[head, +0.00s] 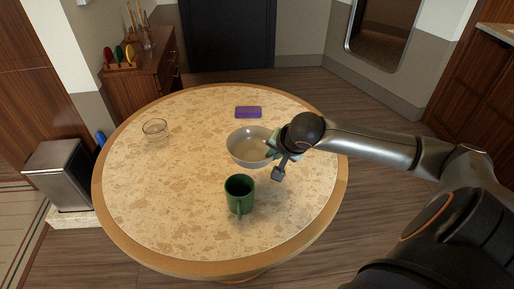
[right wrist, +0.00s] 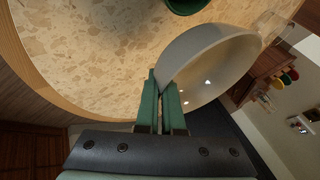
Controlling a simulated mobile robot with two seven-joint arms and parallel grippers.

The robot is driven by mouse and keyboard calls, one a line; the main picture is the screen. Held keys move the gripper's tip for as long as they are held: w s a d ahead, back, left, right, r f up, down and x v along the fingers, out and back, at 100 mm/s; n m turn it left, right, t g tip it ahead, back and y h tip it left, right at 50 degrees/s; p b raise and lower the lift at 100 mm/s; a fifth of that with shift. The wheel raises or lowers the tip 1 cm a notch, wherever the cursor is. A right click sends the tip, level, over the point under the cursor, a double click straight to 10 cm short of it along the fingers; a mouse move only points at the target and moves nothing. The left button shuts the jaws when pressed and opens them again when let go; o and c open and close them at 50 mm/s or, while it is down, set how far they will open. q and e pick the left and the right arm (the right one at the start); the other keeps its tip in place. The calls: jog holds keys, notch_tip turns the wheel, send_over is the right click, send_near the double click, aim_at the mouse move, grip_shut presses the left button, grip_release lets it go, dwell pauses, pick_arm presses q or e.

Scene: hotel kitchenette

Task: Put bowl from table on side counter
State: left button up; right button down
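The light grey bowl (head: 245,148) is at the right-centre of the round table (head: 150,215). My right gripper (head: 272,150) is at the bowl's right rim. In the right wrist view, its green fingers (right wrist: 161,88) are close together with the rim of the bowl (right wrist: 210,58) between them. I cannot tell whether the bowl touches the table or hangs just above it. My left gripper is not in view. A counter edge (head: 497,33) shows at the upper right; I cannot tell if it is the side counter.
A green mug (head: 239,194) stands just in front of the bowl. A purple box (head: 248,112) lies behind it, and a clear glass (head: 155,128) stands at the left. A wooden cabinet (head: 140,85) with utensils is at the back left. A metal bin (head: 62,175) stands left of the table.

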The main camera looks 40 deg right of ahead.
jog(key=shift+s+d+r, duration=0.15)
jog(key=shift+s+r, duration=0.2)
jog(key=shift+s, duration=0.25)
jog(key=shift+s+d+r, duration=0.1)
jog(key=shift+s+r, duration=0.2)
jog(key=shift+s, duration=0.3)
